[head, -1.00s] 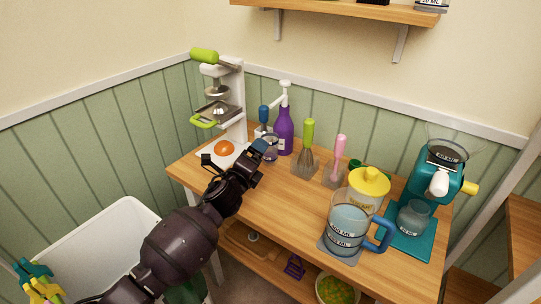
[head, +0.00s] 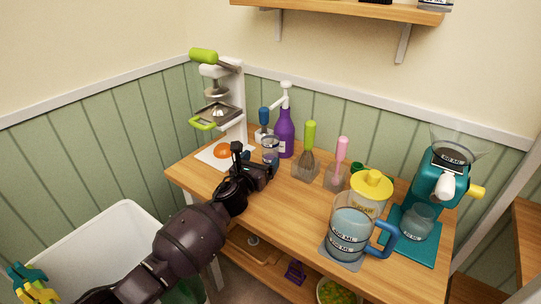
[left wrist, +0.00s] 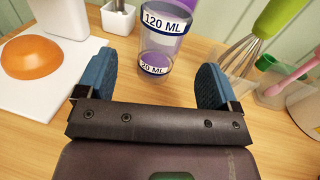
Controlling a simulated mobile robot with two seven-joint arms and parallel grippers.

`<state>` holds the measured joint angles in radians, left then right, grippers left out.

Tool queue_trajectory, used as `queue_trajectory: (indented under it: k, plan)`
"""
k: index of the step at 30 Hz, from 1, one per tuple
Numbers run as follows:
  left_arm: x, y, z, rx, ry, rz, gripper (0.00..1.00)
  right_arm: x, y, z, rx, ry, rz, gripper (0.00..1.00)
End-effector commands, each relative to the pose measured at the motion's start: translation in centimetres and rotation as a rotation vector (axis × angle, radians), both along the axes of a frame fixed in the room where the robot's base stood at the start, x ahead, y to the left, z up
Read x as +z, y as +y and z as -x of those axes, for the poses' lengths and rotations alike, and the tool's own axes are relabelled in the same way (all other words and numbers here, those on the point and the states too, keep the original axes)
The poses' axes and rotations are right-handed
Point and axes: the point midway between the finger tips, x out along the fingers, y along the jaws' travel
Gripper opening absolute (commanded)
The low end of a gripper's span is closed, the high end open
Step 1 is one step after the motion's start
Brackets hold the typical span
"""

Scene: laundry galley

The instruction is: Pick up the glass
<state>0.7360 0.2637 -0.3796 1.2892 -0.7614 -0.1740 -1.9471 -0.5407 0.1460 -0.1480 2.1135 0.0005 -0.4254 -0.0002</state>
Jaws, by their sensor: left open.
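The glass (head: 270,151) is a small clear tumbler with blue-and-white volume bands. It stands upright on the wooden table, in front of the purple pump bottle. In the left wrist view the glass (left wrist: 165,38) is just beyond the fingertips, between their lines and a little left of the jaw's right finger. My left gripper (head: 258,170) is open and empty, low over the table on the near side of the glass. Its blue finger pads show in the left wrist view (left wrist: 153,80); neither appears to touch the glass. My right gripper is not in view.
A white board with an orange half (head: 221,151) and a juicer (head: 235,100) stand left. The purple bottle (head: 285,133) is behind, the whisk holder (head: 305,166) right. A large measuring jug (head: 350,232) stands further right. The table's middle is clear.

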Motion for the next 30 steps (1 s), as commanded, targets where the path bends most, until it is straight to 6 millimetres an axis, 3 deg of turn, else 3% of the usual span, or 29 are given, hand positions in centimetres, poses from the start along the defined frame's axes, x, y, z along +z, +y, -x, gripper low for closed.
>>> queue_trajectory:
  k: [10,21,30]
  plan:
    - [-0.1,-0.8,-2.2,0.001,0.002,0.002,0.86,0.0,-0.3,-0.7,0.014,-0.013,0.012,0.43]
    - [-0.2,-2.3,-6.0,0.001,0.005,0.002,0.86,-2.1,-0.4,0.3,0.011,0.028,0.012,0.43]
    - [0.3,-2.6,-6.8,0.001,0.001,0.002,0.86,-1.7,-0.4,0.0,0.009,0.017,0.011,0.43]
